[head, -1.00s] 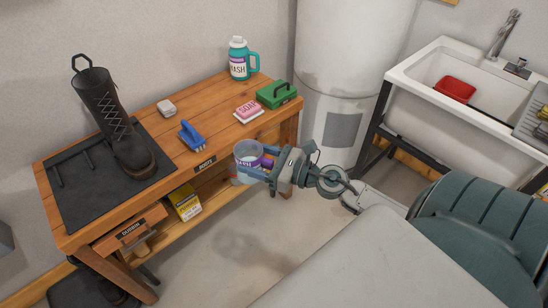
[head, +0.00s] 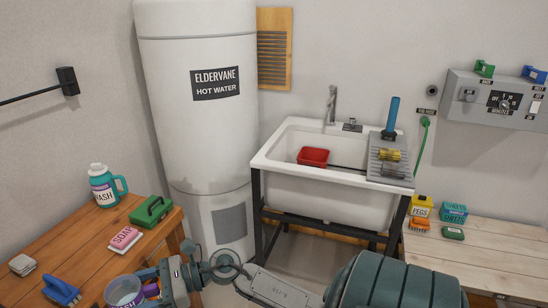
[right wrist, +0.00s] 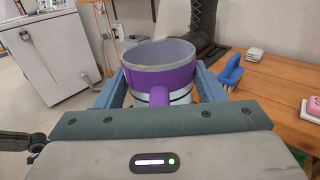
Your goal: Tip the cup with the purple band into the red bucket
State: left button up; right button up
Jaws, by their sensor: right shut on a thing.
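A cup with a purple band (right wrist: 160,75) is in my right gripper (right wrist: 160,88), whose blue fingers sit on either side of it. The cup looks roughly upright, its open rim facing up and its purple handle toward the wrist camera. In the head view the cup (head: 123,291) shows at the lower left, by the wooden bench's front edge, with the gripper (head: 146,284) shut on it. The contents are not clear. The red bucket (head: 313,156) sits in the white sink, well to the right of and beyond the cup. My left gripper is not in view.
The white sink (head: 280,146) has a tap and a grey drainer at its right. A tall water heater (head: 200,110) stands between the wooden bench (head: 75,240) and sink. The bench holds a jug, soap, brush and green box. A pale bench (head: 490,255) is at right.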

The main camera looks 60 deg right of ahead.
aim_at(309, 156)
jog(key=i+l+z, duration=0.1)
jog(key=z, duration=0.35)
jog(key=i+l+z, duration=0.15)
jog(key=z, duration=0.3)
